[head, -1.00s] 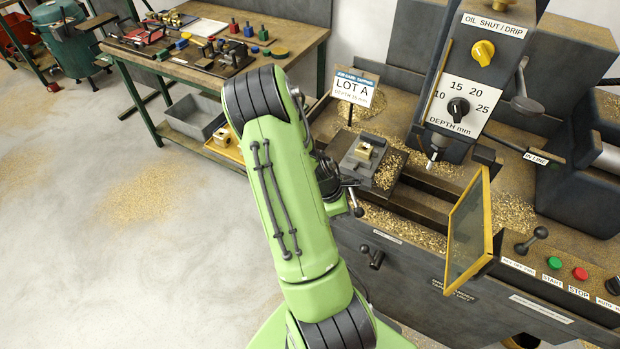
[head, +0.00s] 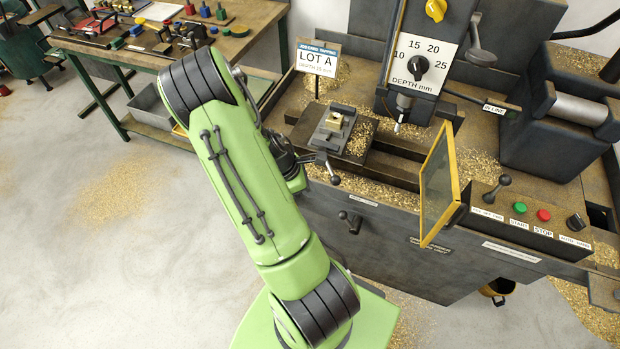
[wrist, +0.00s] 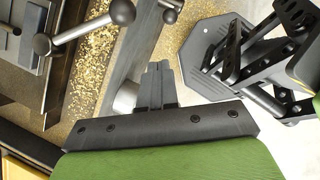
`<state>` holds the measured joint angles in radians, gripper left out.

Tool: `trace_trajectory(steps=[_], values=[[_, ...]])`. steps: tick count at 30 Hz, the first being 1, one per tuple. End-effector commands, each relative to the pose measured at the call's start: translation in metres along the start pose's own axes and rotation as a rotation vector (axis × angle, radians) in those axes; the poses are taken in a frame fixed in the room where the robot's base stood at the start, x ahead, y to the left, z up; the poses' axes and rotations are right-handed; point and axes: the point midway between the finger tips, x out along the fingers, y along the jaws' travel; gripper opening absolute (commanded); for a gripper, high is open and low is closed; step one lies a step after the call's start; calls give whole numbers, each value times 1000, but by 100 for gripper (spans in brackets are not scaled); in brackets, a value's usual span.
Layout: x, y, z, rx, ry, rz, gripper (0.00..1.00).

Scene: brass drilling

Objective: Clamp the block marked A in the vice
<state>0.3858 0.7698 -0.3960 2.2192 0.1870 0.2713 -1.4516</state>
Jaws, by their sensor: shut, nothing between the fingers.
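A small brass block (head: 335,121) sits between the jaws of the grey vice (head: 328,138) on the machine table. No letter is legible on it, and I cannot tell whether the jaws grip it. The vice's ball-ended handle (head: 322,168) sticks out at the front; in the wrist view it shows at upper left (wrist: 85,27). My gripper (wrist: 155,72) is shut and empty in the wrist view, to the right of and below the handle, apart from it.
Brass chips lie around the vice. The drill head (head: 403,100) stands to its right, with a yellow-framed guard (head: 440,188) in front. A LOT A sign (head: 318,62) stands behind the vice. A crank (head: 350,221) juts from the machine's front.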

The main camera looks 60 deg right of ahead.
Motion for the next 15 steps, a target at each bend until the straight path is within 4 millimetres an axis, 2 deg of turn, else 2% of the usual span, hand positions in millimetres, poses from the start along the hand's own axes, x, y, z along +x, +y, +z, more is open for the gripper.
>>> trace_trajectory(steps=[1, 6, 10, 15], values=[[-18, 0, 2, 4, 3, 9, 0], [-59, -7, 4, 4, 3, 8, 0], [-79, -11, 4, 3, 3, 6, 0], [-88, -13, 4, 3, 2, 3, 0]])
